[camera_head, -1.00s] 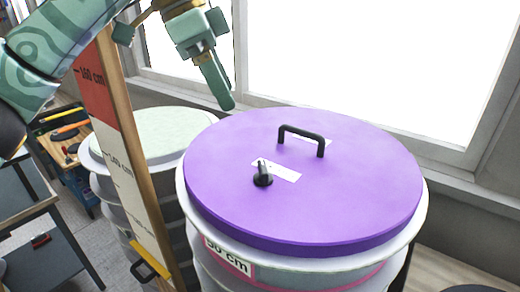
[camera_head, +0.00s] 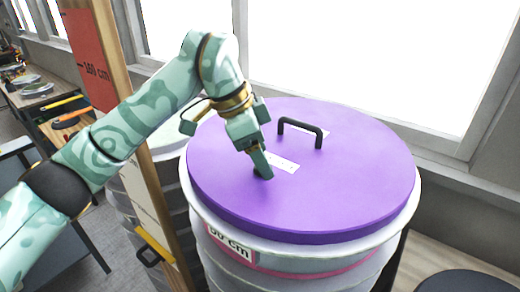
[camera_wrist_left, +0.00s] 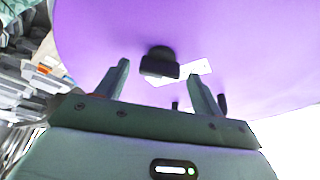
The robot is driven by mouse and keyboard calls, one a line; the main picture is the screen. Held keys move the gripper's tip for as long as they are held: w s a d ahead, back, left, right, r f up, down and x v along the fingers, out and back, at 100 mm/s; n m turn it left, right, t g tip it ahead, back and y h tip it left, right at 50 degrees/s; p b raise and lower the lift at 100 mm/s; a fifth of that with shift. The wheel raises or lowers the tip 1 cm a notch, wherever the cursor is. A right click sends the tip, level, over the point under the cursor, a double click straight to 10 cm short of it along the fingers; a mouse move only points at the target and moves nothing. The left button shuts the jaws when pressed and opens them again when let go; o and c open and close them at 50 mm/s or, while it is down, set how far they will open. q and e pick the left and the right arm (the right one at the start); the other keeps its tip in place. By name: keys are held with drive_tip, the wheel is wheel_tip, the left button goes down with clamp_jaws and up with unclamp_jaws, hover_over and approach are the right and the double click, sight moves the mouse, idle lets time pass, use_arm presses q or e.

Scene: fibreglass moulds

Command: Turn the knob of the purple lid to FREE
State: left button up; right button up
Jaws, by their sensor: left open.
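The purple lid (camera_head: 340,185) lies on a round white drum (camera_head: 225,230). A black arched handle (camera_head: 302,126) stands near its middle. A white label (camera_head: 282,163) lies beside the knob. My left gripper (camera_head: 263,172) points down at the knob and mostly hides it in the head view. In the left wrist view, the black knob (camera_wrist_left: 159,62) shows beyond the open fingers of my left gripper (camera_wrist_left: 160,80), between them and apart from both. The label (camera_wrist_left: 192,72) is to the knob's right; I cannot read its words. My right gripper is not in view.
A wooden post with a red height scale (camera_head: 92,62) stands left of the drum, near my left arm. Another drum is partly hidden behind the arm. A window (camera_head: 350,60) and sill lie behind. A workbench (camera_head: 35,95) is far left.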

use_arm(q)
drive_tip(key=c, duration=1)
